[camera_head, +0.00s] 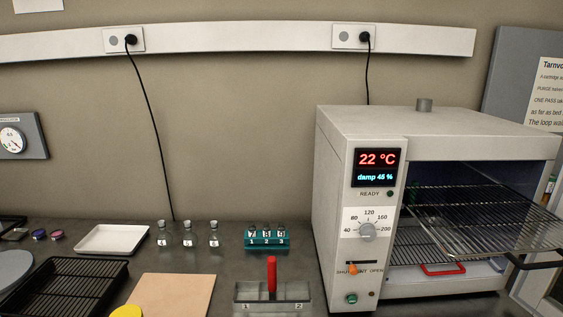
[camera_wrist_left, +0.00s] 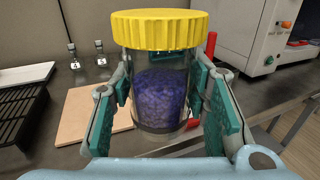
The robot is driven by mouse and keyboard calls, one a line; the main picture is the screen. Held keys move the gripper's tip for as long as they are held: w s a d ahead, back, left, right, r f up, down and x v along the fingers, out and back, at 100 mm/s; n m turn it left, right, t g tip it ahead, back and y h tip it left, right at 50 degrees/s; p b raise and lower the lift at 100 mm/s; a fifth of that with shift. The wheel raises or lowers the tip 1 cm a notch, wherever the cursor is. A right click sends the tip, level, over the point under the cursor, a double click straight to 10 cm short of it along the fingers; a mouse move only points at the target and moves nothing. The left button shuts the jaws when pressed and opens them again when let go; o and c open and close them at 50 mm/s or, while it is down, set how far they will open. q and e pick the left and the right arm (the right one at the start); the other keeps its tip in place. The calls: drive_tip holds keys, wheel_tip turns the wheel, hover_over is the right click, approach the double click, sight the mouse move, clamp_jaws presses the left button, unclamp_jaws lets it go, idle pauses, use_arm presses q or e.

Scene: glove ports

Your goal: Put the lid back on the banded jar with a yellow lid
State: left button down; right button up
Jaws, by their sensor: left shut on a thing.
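A clear jar (camera_wrist_left: 160,95) of purple granules stands upright between the fingers of my left gripper (camera_wrist_left: 162,108) in the left wrist view. Green finger pads press on the glass from both sides, below the lid. A ribbed yellow lid (camera_wrist_left: 160,30) sits on top of the jar; I cannot tell how tightly it is seated. In the head view only the top of the yellow lid (camera_head: 126,312) shows at the bottom edge, in front of a tan board. My right gripper is not in view.
A tan board (camera_head: 172,294) lies on the dark bench, with a black rack tray (camera_head: 70,288) to its left. Behind are a white tray (camera_head: 110,239), small flasks (camera_head: 188,236) and a teal vial rack (camera_head: 265,239).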

use_arm(q)
drive_tip(key=s+d+r+m+g+h, duration=0.4)
drive_tip(key=s+d+m+g+h, duration=0.2)
drive_tip(key=d, duration=0.4)
drive_tip(key=s+m+h, duration=0.1)
drive_tip(key=h, duration=0.1)
drive_tip(key=shift+s+d+g+h, duration=0.3)
drive_tip(key=shift+s+d, duration=0.05)
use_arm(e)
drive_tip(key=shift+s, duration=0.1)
use_arm(q)
drive_tip(key=w+d+f+m+g+h, duration=0.1)
drive_tip(key=d+m+g+h, duration=0.2)
drive_tip(key=d+m+g, duration=0.5)
drive_tip(key=d+g, duration=0.4)
drive_tip(key=d, duration=0.1)
drive_tip(key=shift+d+f, duration=0.15)
drive_tip(key=shift+f, duration=0.15)
drive_tip(key=shift+w, duration=0.1)
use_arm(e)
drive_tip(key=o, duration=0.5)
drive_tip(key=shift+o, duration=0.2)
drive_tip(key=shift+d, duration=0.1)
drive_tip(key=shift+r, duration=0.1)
